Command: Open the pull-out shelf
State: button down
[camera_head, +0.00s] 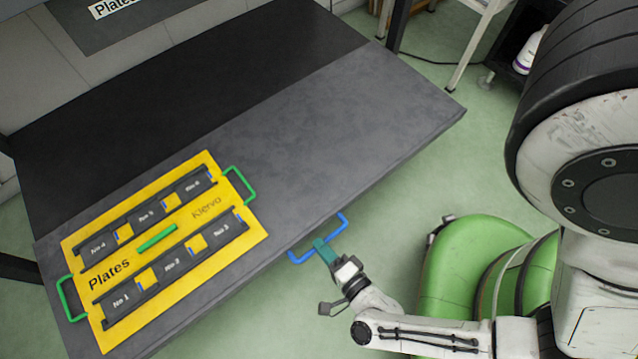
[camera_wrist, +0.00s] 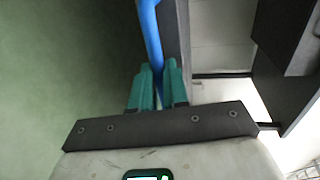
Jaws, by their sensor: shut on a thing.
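The pull-out shelf (camera_head: 330,120) is a dark grey board, and it stands out in front of a blacker surface behind it. A blue handle (camera_head: 302,256) is fixed at its front edge. My gripper (camera_head: 323,247) is at the handle, with its green fingers closed around the bar. In the wrist view, the blue handle (camera_wrist: 150,35) runs down between the two green fingertips of my gripper (camera_wrist: 157,82). The part of the bar between the fingers is partly hidden.
A yellow plate tray (camera_head: 185,225) with green handles and several labelled black holders lies on the shelf's left part. Green floor (camera_head: 400,185) is open in front of the shelf. A white bottle (camera_head: 530,50) stands in a dark rack at the upper right.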

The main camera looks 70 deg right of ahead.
jog(key=c, duration=1.1)
grip_release()
jog(key=shift+s, duration=0.1)
jog(key=p+v, duration=0.2)
jog(key=v, duration=0.8)
jog(key=shift+s+a+r, duration=0.1)
jog(key=shift+s+a, duration=0.15)
